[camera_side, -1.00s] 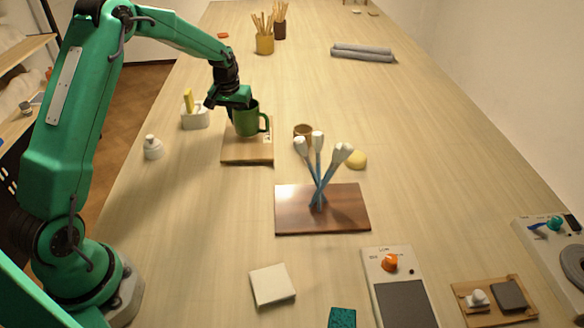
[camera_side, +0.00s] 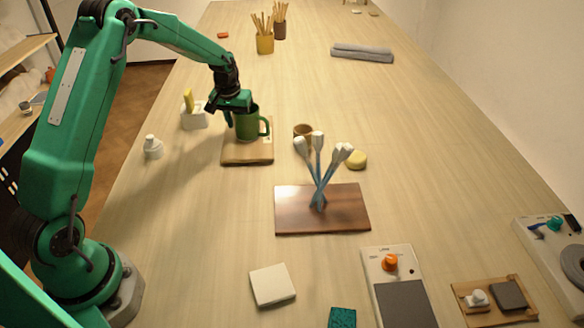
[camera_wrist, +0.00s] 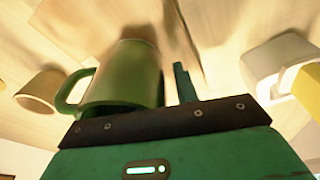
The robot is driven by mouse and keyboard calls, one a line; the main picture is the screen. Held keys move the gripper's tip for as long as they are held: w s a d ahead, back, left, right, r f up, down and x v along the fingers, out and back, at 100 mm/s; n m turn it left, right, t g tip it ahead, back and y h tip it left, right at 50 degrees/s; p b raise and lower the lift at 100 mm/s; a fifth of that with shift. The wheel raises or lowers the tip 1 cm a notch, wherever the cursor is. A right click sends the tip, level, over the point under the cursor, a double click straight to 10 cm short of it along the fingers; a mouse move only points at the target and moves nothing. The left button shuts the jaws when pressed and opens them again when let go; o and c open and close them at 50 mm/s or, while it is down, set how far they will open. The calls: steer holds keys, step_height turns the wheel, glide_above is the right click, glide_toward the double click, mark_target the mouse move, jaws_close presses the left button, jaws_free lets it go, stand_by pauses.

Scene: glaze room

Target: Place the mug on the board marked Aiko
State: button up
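The green mug (camera_side: 247,126) stands upright on the light wooden board (camera_side: 246,156), near its far end, with its handle to the right. A small pale label (camera_side: 267,139) shows on the board beside the mug; I cannot read it. My gripper (camera_side: 236,112) is over the mug's rim. It is open: in the wrist view one green finger stands apart from the mug (camera_wrist: 124,78), with a gap between. The other finger is hidden. A second, dark brown board (camera_side: 290,222) lies nearer the camera, with blue-handled, white-tipped tools standing over it.
A white holder (camera_side: 194,118) with a yellow item and a small white bottle (camera_side: 152,148) stand left of the light board.

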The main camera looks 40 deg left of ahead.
steer(key=shift+r, duration=0.1)
step_height(320, 180, up, 12)
steer(key=s, duration=0.2)
steer(key=shift+d, duration=0.35)
stand_by(0.6)
steer(key=s+d+r+m+t, duration=0.2)
steer(key=s+d+r+m, duration=0.1)
steer(key=s+d+r, duration=0.9)
steer(key=s+d+f+m+t, duration=0.1)
steer(key=s+d+f, duration=0.1)
steer(key=s, duration=0.6)
steer(key=s+d+f+m, duration=0.1)
steer(key=s+d, duration=0.2)
steer(key=s, duration=0.6)
steer(key=shift+d+f+m+t+h, duration=0.25)
steer(key=shift+f+m+t+h, duration=0.05)
steer(key=shift+f+t, duration=0.1)
